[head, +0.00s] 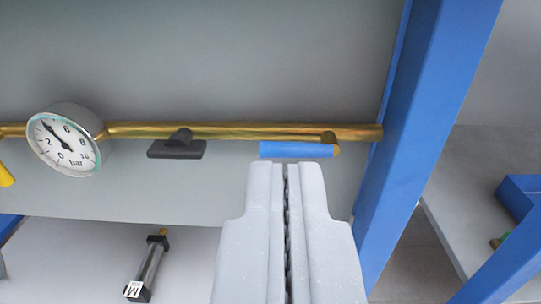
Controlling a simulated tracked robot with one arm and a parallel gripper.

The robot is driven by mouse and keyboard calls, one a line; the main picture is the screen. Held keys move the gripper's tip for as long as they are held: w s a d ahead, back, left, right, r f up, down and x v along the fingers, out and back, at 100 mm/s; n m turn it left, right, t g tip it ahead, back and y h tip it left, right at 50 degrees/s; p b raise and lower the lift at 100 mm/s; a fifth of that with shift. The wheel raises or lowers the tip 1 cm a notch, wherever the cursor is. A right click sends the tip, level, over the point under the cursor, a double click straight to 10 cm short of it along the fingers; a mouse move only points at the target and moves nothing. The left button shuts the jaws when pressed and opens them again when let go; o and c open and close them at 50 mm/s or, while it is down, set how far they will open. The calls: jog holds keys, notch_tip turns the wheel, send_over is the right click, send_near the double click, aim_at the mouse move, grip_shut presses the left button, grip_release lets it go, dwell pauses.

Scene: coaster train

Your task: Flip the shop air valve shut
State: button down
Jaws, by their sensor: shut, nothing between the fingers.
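A brass pipe (235,131) runs across the grey panel. A blue lever handle (297,150) sits at the pipe's right part, lying along the pipe just below it, its pivot at the right end. A black handle (177,149) is on the pipe to its left. Which handle is the shop air valve is not labelled in view. My gripper (289,168) is shut and empty, its fingertips just below the blue handle in the picture. I cannot tell whether they touch it.
A round pressure gauge (65,139) marked bar is on the pipe at left. A yellow part (5,175) shows at the left edge. A blue post (425,130) stands right of the pipe's end. A black-and-silver cylinder (148,268) marked M lies below the panel.

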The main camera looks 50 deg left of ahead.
jog(key=b, duration=0.2)
send_over(281, 150)
jog(key=v, duration=0.3)
jog(key=f, duration=0.2)
jog(key=f+b, duration=0.1)
jog(key=f, duration=0.1)
jog(key=shift+w+a+f, duration=0.15)
jog(key=shift+a+f, duration=0.1)
jog(key=shift+f, duration=0.05)
